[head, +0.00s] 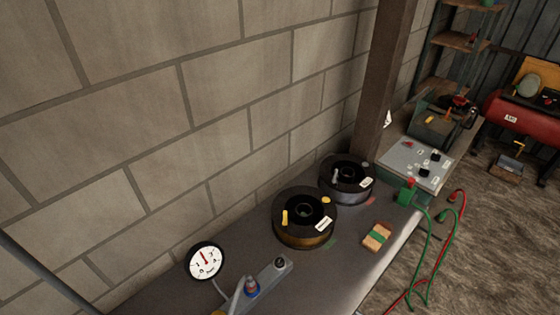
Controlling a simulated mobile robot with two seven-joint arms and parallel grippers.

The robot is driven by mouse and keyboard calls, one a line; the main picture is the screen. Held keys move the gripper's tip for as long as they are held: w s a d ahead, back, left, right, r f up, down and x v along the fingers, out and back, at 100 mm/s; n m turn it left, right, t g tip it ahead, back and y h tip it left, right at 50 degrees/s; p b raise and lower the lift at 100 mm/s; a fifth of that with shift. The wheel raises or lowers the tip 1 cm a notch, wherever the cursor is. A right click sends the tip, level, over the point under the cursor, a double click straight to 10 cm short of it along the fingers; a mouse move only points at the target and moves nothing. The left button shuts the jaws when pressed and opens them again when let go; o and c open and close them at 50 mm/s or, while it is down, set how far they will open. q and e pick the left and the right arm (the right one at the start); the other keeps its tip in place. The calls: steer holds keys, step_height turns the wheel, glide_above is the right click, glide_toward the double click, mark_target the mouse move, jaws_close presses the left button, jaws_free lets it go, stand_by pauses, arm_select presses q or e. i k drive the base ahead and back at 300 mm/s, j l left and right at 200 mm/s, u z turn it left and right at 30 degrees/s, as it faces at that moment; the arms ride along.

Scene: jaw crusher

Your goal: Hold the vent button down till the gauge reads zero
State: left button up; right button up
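A round gauge (205,260) with a white face and black rim stands at the back of the grey bench, near the wall. Its red needle points roughly upward, near the middle of the dial; the numerals are too small to read surely. A grey hose or cable runs near the fitting. I cannot tell which part is the vent button. Neither of my grippers is in view.
Two black spools (304,218) (346,180) and a brown-green block (377,236) lie on the bench (338,262). A grey control box (415,163) with red and green cables stands beyond. A wooden post (384,80) rises behind. A red tank (520,118) is at far right.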

mark_target(279, 262)
steer(key=k, duration=1.3)
